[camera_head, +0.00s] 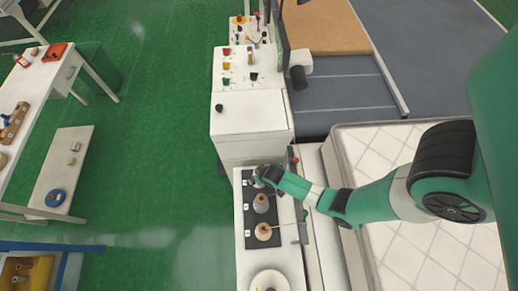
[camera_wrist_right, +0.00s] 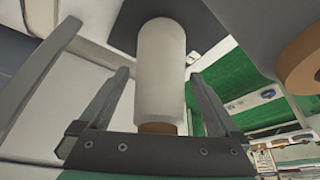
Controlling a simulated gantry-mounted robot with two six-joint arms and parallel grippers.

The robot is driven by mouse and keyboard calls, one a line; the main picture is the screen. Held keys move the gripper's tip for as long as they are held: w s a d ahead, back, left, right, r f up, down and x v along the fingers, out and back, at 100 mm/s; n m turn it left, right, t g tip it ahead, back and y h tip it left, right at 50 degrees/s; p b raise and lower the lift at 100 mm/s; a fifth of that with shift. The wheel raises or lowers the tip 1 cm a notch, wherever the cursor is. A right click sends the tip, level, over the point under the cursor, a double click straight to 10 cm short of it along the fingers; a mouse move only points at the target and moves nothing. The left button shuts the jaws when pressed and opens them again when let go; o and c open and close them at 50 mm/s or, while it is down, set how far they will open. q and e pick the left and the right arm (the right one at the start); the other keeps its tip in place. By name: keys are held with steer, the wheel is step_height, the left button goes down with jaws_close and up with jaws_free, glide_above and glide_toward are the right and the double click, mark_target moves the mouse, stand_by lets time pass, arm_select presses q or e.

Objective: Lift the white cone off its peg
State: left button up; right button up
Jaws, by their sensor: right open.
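The white cone (camera_wrist_right: 161,62) stands up from a dark mat in the right wrist view, its brown end (camera_wrist_right: 158,128) nearest my palm. My right gripper (camera_wrist_right: 157,73) is open, with one finger on either side of the cone; I cannot tell whether they touch it. In the head view, my right gripper (camera_head: 260,175) is over the far end of the black mat (camera_head: 245,225) and largely hides the white cone (camera_head: 258,183). The peg is hidden. My left gripper is not in view.
A greyish cone (camera_head: 261,203) and a tan-topped cone (camera_head: 263,232) stand on the same mat, nearer. A round white object (camera_head: 269,281) is at the near end of the bench. A control cabinet (camera_head: 250,115) stands beyond; a quilted mattress (camera_head: 400,255) lies to the right.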

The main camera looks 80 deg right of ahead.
steer(key=shift+c, duration=0.3)
jaws_close()
steer(key=shift+r, duration=0.1)
